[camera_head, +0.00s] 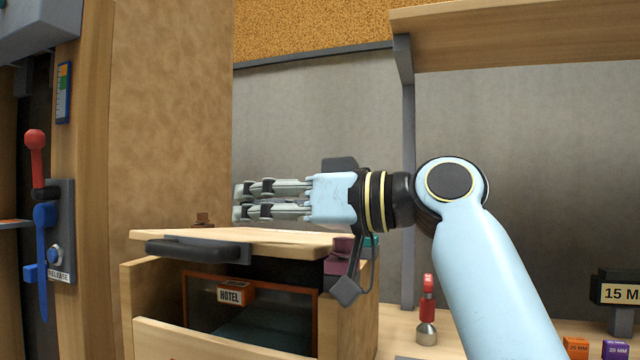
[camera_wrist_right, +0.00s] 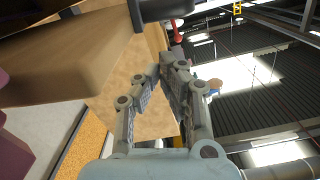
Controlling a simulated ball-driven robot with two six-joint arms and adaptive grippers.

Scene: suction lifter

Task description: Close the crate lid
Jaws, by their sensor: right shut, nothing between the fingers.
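The wooden crate (camera_head: 350,322) stands low in the head view, left of centre. Its pale lid (camera_head: 290,239) lies nearly level over it, with a dark handle (camera_head: 198,250) on the near edge. A gap shows between the lid and the crate's front, with a dark inside and an orange HOTEL block (camera_head: 236,292). My right gripper (camera_head: 237,202) is above the lid, fingers pointing left, shut and empty, apart from the lid. In the wrist view the gripper's fingers (camera_wrist_right: 168,75) are close together beside a wooden board. My left gripper is not in view.
A tall wooden panel (camera_head: 180,120) stands behind the crate at left. A red lever (camera_head: 35,145) and a blue RELEASE lever (camera_head: 45,225) are at far left. A shelf (camera_head: 520,40) hangs at upper right. A red-handled tool (camera_head: 427,310) and small labelled blocks (camera_head: 577,348) stand at right.

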